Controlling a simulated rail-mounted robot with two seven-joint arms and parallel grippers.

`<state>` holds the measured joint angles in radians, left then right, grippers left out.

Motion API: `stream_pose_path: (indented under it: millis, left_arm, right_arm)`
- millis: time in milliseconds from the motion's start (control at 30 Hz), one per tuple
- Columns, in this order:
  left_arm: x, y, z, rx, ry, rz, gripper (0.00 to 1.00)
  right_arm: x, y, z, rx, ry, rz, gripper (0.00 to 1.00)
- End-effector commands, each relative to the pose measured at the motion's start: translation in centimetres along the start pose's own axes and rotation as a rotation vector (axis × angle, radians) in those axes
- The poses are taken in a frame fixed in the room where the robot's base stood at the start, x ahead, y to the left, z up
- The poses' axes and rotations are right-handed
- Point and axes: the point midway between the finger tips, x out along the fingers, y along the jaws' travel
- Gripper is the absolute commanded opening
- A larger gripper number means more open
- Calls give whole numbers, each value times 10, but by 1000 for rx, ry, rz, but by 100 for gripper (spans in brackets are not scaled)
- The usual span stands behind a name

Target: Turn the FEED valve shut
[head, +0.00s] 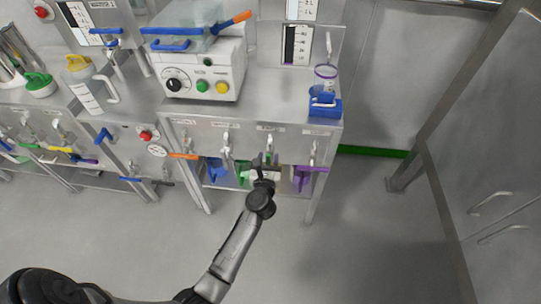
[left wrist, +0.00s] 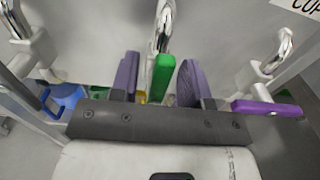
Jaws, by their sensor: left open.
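My left gripper (head: 262,162) is at the front of the steel bench, at one of the taps under its top. In the left wrist view, its two purple-padded fingers (left wrist: 160,80) are open, one on each side of a green valve handle (left wrist: 163,76). Gaps show on both sides of the handle, so it is not gripped. A chrome tap (left wrist: 164,25) rises behind the handle. The tap labels are too small in the head view to tell which reads FEED. My gripper hides the green handle there. My right gripper is not in view.
A neighbouring tap has a purple handle (head: 313,169); another has an orange handle (head: 184,156). A blue jug (head: 216,170) and a purple container (head: 303,180) stand below the taps. A white control box (head: 202,72) sits on the bench. The floor in front is clear.

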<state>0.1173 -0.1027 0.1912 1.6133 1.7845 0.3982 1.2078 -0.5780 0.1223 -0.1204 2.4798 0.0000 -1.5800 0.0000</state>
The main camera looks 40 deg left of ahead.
Motion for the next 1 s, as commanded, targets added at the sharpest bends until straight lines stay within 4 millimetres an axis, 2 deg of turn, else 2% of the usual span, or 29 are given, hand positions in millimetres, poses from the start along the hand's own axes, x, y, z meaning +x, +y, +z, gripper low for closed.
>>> stream_pose_path:
  millis: [367,800,1000]
  left_arm:
    - [1,1,0,1,0,1,42]
    - [1,1,0,0,0,1,0]
    - [1,0,1,6,0,1,0]
  right_arm:
    - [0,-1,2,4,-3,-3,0]
    - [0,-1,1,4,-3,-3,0]
    - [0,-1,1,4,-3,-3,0]
